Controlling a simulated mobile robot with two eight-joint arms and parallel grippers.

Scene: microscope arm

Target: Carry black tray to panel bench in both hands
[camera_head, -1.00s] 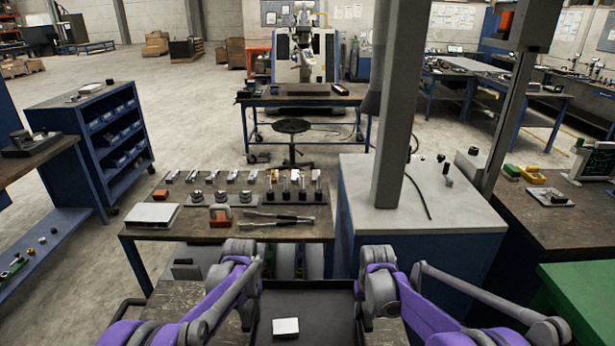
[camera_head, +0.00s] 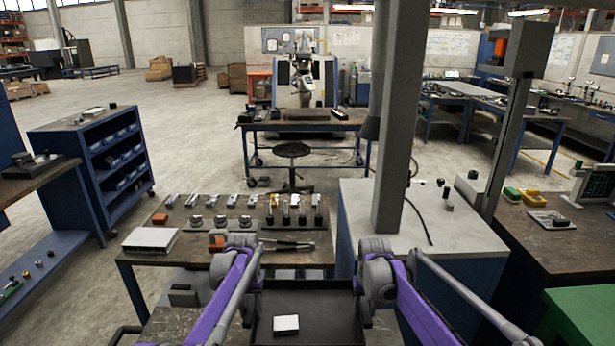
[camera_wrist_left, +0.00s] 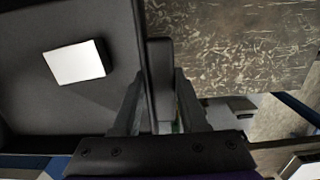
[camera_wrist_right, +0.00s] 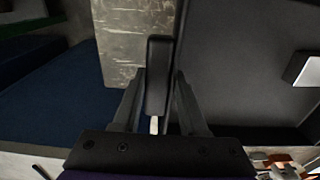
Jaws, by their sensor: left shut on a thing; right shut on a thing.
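The black tray (camera_head: 325,308) is at the bottom middle of the head view, with a small white box (camera_head: 286,324) lying in it. My left gripper (camera_wrist_left: 158,112) is shut on the dark grip at one side of the tray. My right gripper (camera_wrist_right: 158,112) is shut on the matching grip at the opposite side. The white box also shows in the left wrist view (camera_wrist_left: 76,62) and partly in the right wrist view (camera_wrist_right: 304,69). In the head view, my arms partly hide both grips. I cannot tell which bench is the panel bench.
A mottled worktop (camera_head: 180,326) lies below the tray. Ahead stands a table (camera_head: 185,252) with tools and a white box. A pale cabinet top (camera_head: 350,205) with a grey post (camera_head: 393,120) is right of it. A stool (camera_head: 291,151) stands beyond. Open floor lies left.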

